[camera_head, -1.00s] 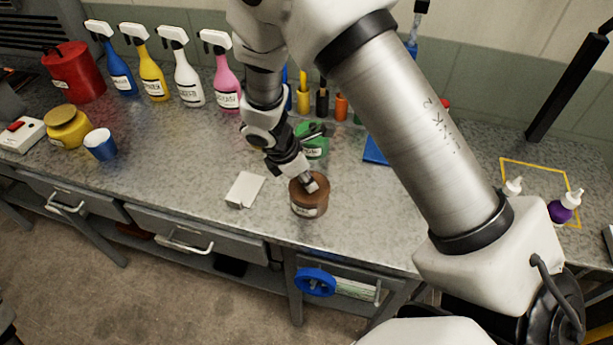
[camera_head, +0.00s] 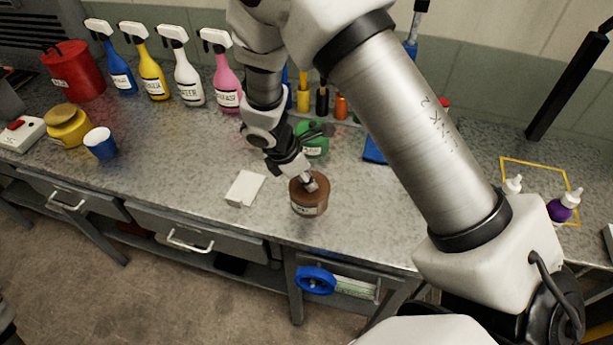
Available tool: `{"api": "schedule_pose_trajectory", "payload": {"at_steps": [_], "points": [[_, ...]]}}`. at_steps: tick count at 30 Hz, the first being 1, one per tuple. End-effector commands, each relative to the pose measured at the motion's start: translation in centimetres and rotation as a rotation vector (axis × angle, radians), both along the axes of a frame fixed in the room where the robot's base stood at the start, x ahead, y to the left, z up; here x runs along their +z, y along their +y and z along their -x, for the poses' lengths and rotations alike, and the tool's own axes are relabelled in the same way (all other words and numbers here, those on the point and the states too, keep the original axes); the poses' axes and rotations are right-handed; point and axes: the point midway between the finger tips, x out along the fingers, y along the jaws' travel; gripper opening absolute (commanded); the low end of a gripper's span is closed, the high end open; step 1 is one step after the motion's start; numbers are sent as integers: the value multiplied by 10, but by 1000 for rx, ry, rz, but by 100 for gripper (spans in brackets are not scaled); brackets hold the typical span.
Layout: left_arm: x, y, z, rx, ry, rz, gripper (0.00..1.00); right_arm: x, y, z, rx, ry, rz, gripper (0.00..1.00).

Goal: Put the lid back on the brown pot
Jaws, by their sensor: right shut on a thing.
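The brown pot (camera_head: 309,203) stands upright on the grey bench near its front edge, with a pale label on its front. A brown lid (camera_head: 322,182) is at the pot's top; whether it is fully seated I cannot tell. My right gripper (camera_head: 311,184) points down at the top of the pot and is shut on the lid. Its fingers hide part of the lid. My left gripper is not in view.
A white block (camera_head: 245,188) lies just left of the pot. A green pot (camera_head: 313,142) stands behind it. A yellow pot (camera_head: 68,130), a blue cup (camera_head: 101,144) and several spray bottles (camera_head: 226,88) stand farther left. Bare bench lies right of the pot.

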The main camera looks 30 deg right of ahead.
Motion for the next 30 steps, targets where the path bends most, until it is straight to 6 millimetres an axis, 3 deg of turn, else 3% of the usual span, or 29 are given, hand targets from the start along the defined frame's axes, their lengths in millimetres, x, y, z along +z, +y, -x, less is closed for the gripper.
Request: {"api": "schedule_pose_trajectory", "payload": {"at_steps": [11,12,14,15,21,24,30], "points": [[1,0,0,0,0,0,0,0,0,0,0,0,0,0],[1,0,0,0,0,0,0,0,0,0,0,0,0,26],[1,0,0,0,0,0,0,0,0,0,0,0,0,47],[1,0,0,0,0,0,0,0,0,0,0,0,0,52],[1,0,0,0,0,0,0,0,0,0,0,0,0,52],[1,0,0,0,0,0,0,0,0,0,0,0,0,77],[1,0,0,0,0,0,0,0,0,0,0,0,0,77]]}}
